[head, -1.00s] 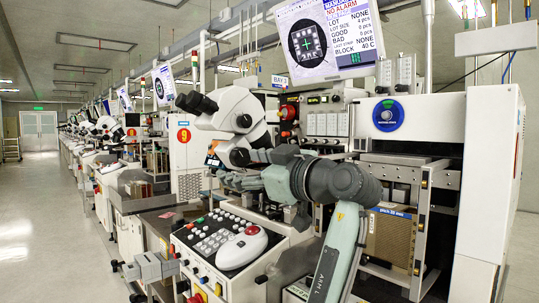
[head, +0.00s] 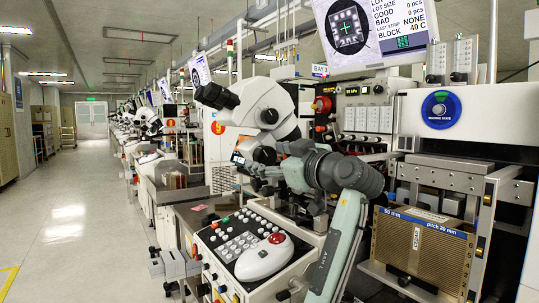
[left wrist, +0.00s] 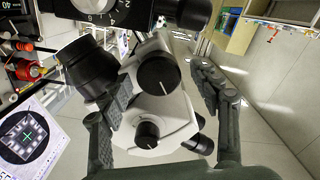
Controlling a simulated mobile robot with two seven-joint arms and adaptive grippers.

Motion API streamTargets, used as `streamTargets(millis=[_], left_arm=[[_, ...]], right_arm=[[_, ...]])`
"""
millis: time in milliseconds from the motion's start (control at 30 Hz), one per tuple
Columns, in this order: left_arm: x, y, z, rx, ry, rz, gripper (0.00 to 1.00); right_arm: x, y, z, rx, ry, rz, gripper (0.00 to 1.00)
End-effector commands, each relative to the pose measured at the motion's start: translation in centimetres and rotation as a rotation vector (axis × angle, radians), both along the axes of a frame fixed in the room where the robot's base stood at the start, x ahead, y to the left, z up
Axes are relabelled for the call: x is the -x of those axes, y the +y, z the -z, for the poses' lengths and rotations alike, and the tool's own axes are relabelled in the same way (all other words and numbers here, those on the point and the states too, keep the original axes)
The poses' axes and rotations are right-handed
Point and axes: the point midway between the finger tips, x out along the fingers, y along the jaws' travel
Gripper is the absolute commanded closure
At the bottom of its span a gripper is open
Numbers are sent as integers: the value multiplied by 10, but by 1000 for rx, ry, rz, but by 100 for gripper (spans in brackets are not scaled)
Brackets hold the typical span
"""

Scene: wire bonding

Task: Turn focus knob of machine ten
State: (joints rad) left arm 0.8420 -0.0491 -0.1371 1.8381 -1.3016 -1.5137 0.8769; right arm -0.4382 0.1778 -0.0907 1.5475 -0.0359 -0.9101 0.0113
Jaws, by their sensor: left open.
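The white microscope (head: 262,105) with black eyepieces stands on the near machine. Its side carries a small upper black knob (head: 270,116) and a larger lower black knob (head: 265,155). In the left wrist view the large knob (left wrist: 158,73), with a white mark, and the smaller knob (left wrist: 147,135) face the camera. My left gripper (head: 262,178) is beside the microscope near the lower knob. In the left wrist view its open fingers (left wrist: 163,80) are on either side of the large knob, with gaps visible. Whether the fingertips reach the knob's depth is unclear. My right gripper is not in view.
A control panel (head: 235,238) with buttons and a white trackball unit (head: 264,258) lies below my left arm. A monitor (head: 365,28) hangs above. A brown magazine (head: 420,248) sits at the right. The aisle floor (head: 80,210) at the left is clear.

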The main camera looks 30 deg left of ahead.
Motion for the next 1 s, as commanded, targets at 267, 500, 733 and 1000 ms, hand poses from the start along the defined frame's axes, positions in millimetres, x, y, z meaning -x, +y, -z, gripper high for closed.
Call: streamTargets(millis=[267, 500, 733, 1000], left_arm=[[-1, 2, 0, 0, 0, 0, 37], [-1, 2, 0, 0, 0, 0, 67], [-1, 2, 0, 0, 0, 0, 87], [-1, 2, 1, -22, 54, 0, 87]], right_arm=[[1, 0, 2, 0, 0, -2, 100], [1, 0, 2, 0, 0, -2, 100], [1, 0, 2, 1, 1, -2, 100], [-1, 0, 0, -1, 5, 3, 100]])
